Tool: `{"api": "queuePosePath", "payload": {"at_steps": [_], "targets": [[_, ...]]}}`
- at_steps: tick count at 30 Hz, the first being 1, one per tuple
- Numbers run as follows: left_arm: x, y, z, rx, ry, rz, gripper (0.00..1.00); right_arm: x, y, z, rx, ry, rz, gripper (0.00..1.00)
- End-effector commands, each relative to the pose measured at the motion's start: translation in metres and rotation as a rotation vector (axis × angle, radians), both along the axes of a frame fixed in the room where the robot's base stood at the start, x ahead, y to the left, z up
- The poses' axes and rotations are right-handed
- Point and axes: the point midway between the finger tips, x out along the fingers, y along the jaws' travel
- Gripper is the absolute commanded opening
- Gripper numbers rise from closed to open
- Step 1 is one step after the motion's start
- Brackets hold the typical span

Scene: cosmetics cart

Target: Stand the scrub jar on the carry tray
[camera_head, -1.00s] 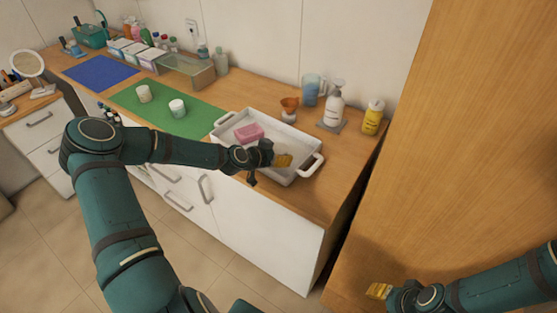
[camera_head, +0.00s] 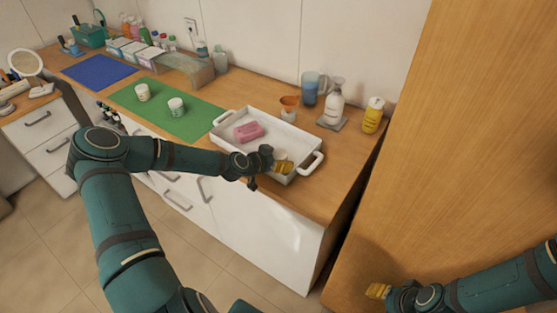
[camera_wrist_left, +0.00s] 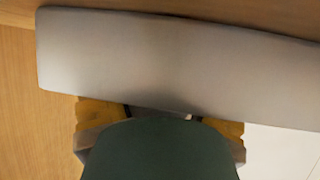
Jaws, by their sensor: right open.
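The white carry tray (camera_head: 227,117) with raised walls and end handles stands at the right of the counter. My left gripper (camera_head: 284,167) is low at its near right end. A small pale shape (camera_head: 281,154) shows right beside its yellow fingertips; it may be the scrub jar, but the gripper partly hides it. In the left wrist view, the yellow fingers (camera_wrist_left: 160,116) show on both sides of a dark green shape, with a grey wall beyond; their grip is hidden. My right gripper (camera_head: 378,291) is open and empty, low at the right.
A pink block (camera_head: 249,131) lies in the tray. Two pale jars (camera_head: 142,91) (camera_head: 177,107) stand on the green mat (camera_head: 204,120). A pump bottle (camera_head: 334,106), a blue jug (camera_head: 309,91) and a yellow bottle (camera_head: 373,116) stand behind the tray. A wooden panel (camera_head: 470,130) rises at the right.

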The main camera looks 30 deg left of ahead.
Motion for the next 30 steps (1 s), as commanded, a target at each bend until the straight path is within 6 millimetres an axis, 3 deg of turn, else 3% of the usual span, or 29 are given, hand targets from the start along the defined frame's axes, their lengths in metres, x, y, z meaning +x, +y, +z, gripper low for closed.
{"api": "queuePosePath", "payload": {"at_steps": [7,14,24,30], "targets": [[-0.005,-0.001,-0.008,-0.003,0.018,-0.005,0.76,0.000,0.000,0.000,0.000,0.000,0.000,0.47],[-0.006,-0.001,0.003,-0.004,0.018,-0.005,0.76,0.000,-0.001,0.015,0.002,0.000,0.000,0.47],[-0.066,0.021,0.038,0.000,0.013,0.001,0.76,0.000,-0.001,0.011,0.002,0.000,0.000,0.47],[-0.091,0.029,0.053,-0.002,0.010,0.001,0.76,0.000,-0.001,0.013,0.002,0.000,0.000,0.47]]}}
